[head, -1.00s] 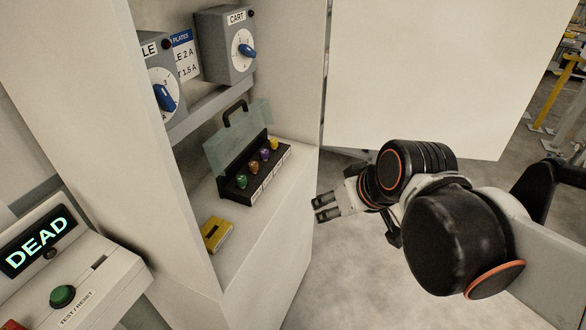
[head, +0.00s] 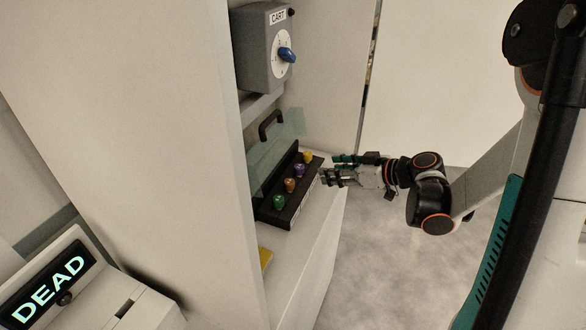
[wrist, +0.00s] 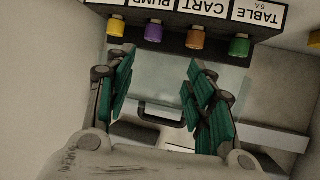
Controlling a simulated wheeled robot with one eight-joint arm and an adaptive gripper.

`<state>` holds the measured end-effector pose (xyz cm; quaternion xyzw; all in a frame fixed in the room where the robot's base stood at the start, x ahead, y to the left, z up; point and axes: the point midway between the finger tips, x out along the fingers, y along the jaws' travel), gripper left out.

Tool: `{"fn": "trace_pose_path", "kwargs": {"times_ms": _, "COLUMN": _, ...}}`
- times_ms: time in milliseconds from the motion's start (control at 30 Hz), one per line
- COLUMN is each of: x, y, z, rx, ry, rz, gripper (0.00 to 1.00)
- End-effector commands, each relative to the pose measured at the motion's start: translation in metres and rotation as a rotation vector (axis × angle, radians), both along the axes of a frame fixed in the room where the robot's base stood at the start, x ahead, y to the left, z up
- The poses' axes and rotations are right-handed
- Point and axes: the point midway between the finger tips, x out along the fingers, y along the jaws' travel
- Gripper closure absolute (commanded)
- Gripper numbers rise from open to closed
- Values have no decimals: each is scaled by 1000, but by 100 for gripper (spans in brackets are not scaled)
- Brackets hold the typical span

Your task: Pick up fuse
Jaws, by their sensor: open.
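A black fuse rack (head: 285,212) stands on the cabinet shelf. It holds several coloured fuses in a row: green (head: 279,202), orange (head: 290,185), purple (head: 299,171) and yellow (head: 308,157). In the wrist view, yellow (wrist: 116,27), purple (wrist: 155,30), orange (wrist: 195,38) and green (wrist: 239,45) run left to right, beside upside-down labels including TABLE, CART and PUMP. My gripper (head: 327,172) is open and empty, just right of the rack near its yellow and purple end. The wrist view shows a gap between its green-padded fingers (wrist: 160,72). The fuses' lower parts are hidden.
A clear raised cover with a black handle (head: 270,124) stands behind the fuses. A grey CART dial box (head: 262,60) is above. A yellow object (head: 265,258) lies partly hidden on the shelf. The DEAD display (head: 52,290) is lower left. Open floor lies right of the cabinet.

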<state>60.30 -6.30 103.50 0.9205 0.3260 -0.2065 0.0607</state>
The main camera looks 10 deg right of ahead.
Motion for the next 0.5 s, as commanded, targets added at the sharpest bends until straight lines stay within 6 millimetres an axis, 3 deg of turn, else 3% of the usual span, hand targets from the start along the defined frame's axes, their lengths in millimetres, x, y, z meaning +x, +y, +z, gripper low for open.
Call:
{"fn": "trace_pose_path", "kwargs": {"times_ms": 167, "x": 6, "y": -9, "z": -7, "rx": 9, "ry": -45, "rz": 6, "gripper": 51}}
{"fn": "trace_pose_path", "kwargs": {"times_ms": 500, "x": 47, "y": 25, "z": -31, "rx": 7, "ry": -46, "rz": 10, "gripper": 51}}
